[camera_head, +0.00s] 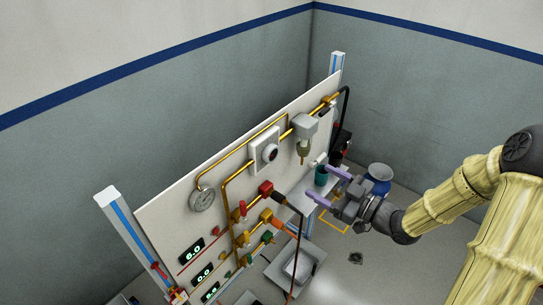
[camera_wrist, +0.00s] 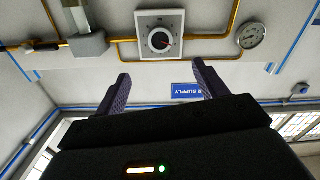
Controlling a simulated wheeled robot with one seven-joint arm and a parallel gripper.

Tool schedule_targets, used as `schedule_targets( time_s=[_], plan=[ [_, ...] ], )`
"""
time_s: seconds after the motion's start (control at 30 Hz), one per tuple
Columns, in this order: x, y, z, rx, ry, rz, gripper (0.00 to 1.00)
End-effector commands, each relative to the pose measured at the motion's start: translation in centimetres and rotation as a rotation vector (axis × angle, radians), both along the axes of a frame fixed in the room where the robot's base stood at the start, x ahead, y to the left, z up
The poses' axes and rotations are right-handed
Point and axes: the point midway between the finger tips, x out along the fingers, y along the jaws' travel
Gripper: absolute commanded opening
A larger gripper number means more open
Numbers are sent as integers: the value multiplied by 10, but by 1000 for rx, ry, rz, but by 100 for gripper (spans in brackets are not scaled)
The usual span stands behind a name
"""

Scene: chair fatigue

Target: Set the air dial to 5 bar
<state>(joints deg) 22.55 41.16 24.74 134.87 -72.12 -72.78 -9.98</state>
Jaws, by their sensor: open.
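The air dial (camera_head: 264,150) is a square white plate with a dark round knob, mounted on the upright white panel (camera_head: 225,165). In the wrist view the dial (camera_wrist: 160,40) is at top centre, its knob face dark with a red mark; the scale is too small to read. A round pressure gauge (camera_head: 202,198) sits left of it on brass pipe and shows in the wrist view (camera_wrist: 250,35) at upper right. My gripper (camera_head: 320,182) is open and empty, its purple fingers in front of the panel and apart from the dial.
Red and orange valves (camera_head: 266,190) with dark hoses stick out from the lower panel. Green digital displays (camera_head: 193,250) are at lower left; the top one seems to read 6.0. A grey filter unit (camera_head: 304,127) is right of the dial. A blue container (camera_head: 378,178) stands behind my gripper.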

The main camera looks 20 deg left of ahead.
Motion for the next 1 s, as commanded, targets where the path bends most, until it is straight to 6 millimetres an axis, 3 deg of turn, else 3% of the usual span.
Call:
schedule_targets(
  time_s=[0.47, 1.0],
  plan=[
    [4, 10, 2, 2, -1, 1, 72],
    [38, 92, 4, 0, 1, 1, 72]
  ],
)
